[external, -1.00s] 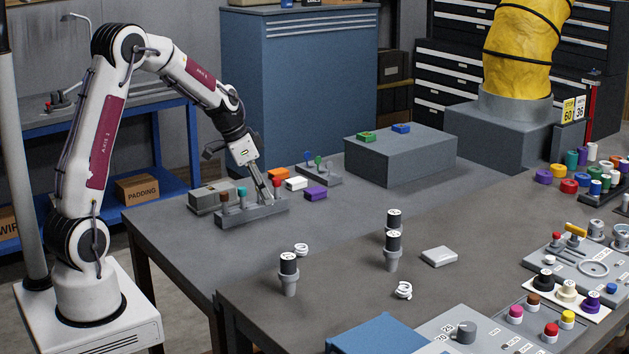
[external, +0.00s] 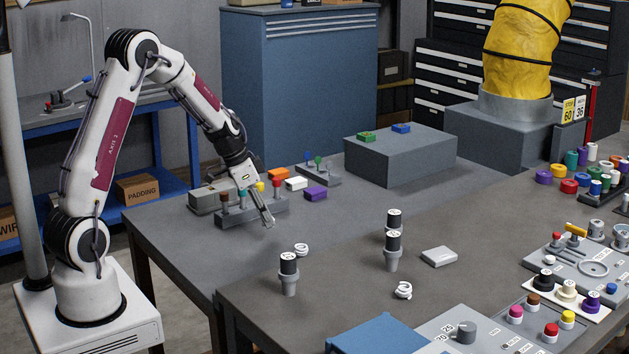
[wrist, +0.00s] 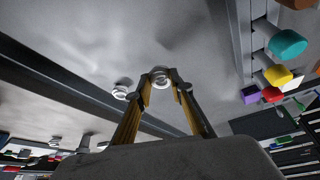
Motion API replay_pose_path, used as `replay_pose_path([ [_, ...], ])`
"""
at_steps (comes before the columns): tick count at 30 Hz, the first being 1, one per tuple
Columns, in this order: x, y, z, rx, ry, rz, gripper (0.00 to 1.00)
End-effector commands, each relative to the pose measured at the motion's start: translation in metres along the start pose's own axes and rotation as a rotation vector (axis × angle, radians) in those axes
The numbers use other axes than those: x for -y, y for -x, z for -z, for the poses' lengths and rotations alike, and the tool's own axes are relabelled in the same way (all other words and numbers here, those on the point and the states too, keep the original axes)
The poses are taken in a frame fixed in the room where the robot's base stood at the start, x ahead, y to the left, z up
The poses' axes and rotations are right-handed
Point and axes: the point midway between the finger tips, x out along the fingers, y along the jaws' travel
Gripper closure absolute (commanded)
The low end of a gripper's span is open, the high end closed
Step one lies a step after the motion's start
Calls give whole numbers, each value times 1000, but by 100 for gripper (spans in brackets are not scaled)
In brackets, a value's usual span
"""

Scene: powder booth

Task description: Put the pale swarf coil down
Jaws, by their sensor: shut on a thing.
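My gripper (external: 267,222) is over the dark table, to the right of the grey rack, with its fingers angled downward. In the wrist view its fingertips (wrist: 160,84) close on a small pale coil (wrist: 160,73). This held coil is too small to make out in the external view. A white coil (external: 301,249) lies on the table in front of my gripper, apart from it. Another white coil (external: 404,290) lies farther right.
A grey rack (external: 235,216) with coloured knobs stands just left of my gripper. Black-capped posts (external: 288,278) (external: 393,252) stand upright nearer the camera.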

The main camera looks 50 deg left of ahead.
Motion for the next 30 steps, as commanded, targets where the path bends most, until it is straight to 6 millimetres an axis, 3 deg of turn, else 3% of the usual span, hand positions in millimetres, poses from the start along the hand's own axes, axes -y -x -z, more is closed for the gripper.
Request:
replay_pose_path([
  [6, 0, -3, -2, 1, 1, -1, 89],
  [18, 0, -34, -14, 1, 1, 1, 89],
  [30, 0, -36, -15, 1, 0, 0, 89],
])
